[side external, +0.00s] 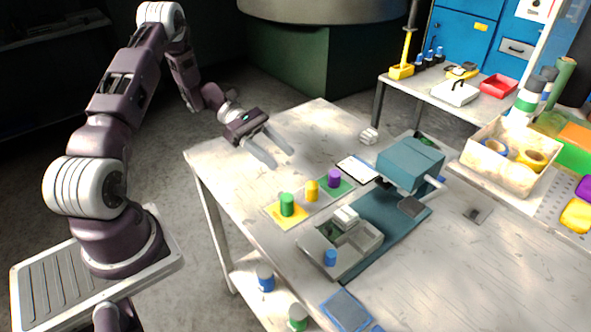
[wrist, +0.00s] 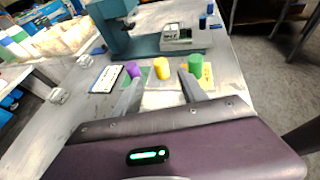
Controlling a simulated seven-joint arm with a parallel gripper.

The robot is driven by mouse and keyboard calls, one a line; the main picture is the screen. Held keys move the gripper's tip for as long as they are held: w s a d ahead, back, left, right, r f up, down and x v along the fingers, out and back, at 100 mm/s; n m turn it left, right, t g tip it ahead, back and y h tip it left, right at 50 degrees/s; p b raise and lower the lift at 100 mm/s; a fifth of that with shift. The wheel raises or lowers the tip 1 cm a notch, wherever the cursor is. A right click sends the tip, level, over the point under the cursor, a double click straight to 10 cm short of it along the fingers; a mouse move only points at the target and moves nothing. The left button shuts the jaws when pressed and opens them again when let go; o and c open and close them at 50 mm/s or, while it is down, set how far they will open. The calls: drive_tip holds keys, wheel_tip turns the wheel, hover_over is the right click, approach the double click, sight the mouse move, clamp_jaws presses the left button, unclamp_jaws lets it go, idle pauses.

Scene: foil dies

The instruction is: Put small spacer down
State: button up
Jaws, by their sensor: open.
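My gripper (side external: 283,158) is open and empty above the table's far left part; its fingers also show in the wrist view (wrist: 160,80). Three upright cylinders stand in a row on coloured pads: green (side external: 287,205) on a yellow pad, yellow (side external: 312,191) on a pale pad, purple (side external: 334,178) on a green pad. In the wrist view the yellow cylinder (wrist: 161,68) appears between my fingertips but beyond them. A blue cylinder (side external: 330,258) is in the grey tray (side external: 359,255) of the teal press. I cannot tell which piece is the small spacer.
The teal press (side external: 410,165) stands behind the row, with a white card (side external: 357,169) beside the pads. A whitish block (side external: 368,136) lies at the back edge. A bin with rolls (side external: 545,180) stands at right. The table's left corner (side external: 215,160) is bare.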

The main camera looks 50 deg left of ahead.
drive_tip(key=s+d+r+m+g+y, duration=0.25)
drive_tip(key=s+d+r+m, duration=0.2)
drive_tip(key=r, duration=0.35)
drive_tip(key=s+d+r+m+g+y, duration=0.2)
drive_tip(key=s+d+r+m+y, duration=0.15)
drive_tip(key=d+r+m, duration=0.35)
drive_tip(key=s+d+r+m+t+y, duration=0.1)
drive_tip(key=s+r+m+t+y, duration=0.2)
drive_tip(key=s, duration=0.4)
drive_tip(key=s+d+r+m+t+y, duration=0.1)
drive_tip(key=s+r+m+t+y, duration=0.2)
drive_tip(key=s+m, duration=0.3)
drive_tip(key=shift+s+d+r+y, duration=0.2)
drive_tip(key=shift+s+r+y, duration=0.1)
drive_tip(key=shift+s+y, duration=0.4)
